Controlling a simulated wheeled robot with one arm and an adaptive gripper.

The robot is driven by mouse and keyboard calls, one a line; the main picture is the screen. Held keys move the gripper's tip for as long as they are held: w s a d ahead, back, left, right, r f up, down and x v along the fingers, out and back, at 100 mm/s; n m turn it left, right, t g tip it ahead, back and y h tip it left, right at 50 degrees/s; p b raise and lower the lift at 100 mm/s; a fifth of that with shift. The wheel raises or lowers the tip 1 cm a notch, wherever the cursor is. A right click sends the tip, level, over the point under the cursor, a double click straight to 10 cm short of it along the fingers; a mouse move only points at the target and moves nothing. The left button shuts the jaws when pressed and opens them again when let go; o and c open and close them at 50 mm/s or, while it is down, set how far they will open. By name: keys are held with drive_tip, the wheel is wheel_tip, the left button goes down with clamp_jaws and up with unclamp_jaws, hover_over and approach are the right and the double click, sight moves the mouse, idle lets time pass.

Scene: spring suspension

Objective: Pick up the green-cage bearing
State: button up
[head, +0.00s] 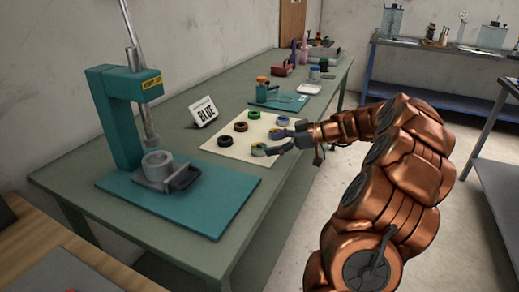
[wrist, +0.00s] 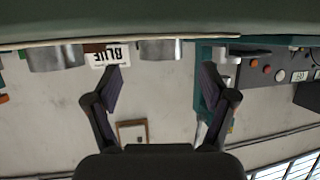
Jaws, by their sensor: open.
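The green-cage bearing (head: 253,114) lies flat on the cream mat (head: 232,151), near its far edge. Other ring bearings lie around it: a red-brown one (head: 240,126), a blue one (head: 283,121), a dark one (head: 223,141) and a yellowish one (head: 259,150). My gripper (head: 276,142) is open and empty, low at the mat's right side, closer to the yellowish bearing than to the green one. In the wrist view my gripper's fingers (wrist: 160,75) stand wide apart with nothing between them. Two silver rings show there upside down, at left (wrist: 55,58) and middle (wrist: 160,49); their cage colours are hidden.
A sign reading BLUE (head: 204,112) stands left of the mat. A teal press (head: 118,125) with a grey cup (head: 158,165) stands at the near left. Bottles and a teal tray (head: 278,98) lie beyond the mat.

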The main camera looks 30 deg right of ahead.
sight(261, 147)
drive_tip(key=shift+x, duration=1.85)
drive_tip(key=c, duration=1.4)
